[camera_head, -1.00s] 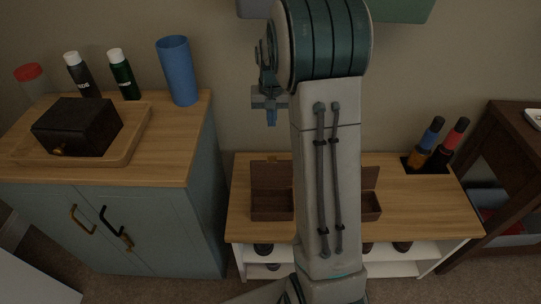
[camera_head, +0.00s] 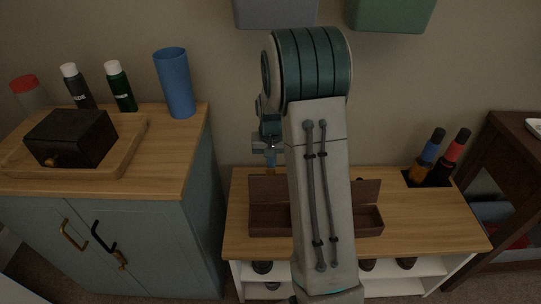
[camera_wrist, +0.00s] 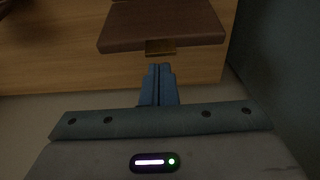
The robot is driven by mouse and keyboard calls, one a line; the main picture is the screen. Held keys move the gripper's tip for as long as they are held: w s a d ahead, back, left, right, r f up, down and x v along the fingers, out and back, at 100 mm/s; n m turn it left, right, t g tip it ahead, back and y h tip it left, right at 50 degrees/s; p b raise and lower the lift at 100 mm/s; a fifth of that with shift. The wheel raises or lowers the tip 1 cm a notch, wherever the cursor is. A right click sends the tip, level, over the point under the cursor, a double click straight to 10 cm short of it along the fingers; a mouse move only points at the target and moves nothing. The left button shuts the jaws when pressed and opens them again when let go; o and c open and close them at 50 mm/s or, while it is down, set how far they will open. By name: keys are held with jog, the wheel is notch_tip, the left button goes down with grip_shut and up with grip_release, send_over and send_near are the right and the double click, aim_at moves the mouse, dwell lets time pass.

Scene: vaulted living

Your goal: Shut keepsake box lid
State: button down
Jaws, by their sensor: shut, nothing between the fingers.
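A dark brown wooden keepsake box (camera_head: 268,222) stands on the low bench, with its lid (camera_head: 266,188) raised upright at the back. More brown box shows right of my arm; my arm hides the middle, so I cannot tell whether it is one wide box or two. In the wrist view the brown lid (camera_wrist: 160,22) has a brass clasp (camera_wrist: 160,47) on its near edge. My gripper (camera_wrist: 160,68) is shut and empty, its tips just short of the clasp. In the head view my gripper (camera_head: 271,171) is at the lid's top edge; contact is unclear.
A blue-grey cabinet (camera_head: 150,245) stands close on the left, holding a black box (camera_head: 70,138) on a wooden tray (camera_head: 130,135), bottles and a blue tumbler (camera_head: 175,82).

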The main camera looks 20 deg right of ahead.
jog(key=shift+s+a+r, duration=0.1)
jog(key=shift+s, duration=0.2)
jog(key=shift+s+a, duration=0.1)
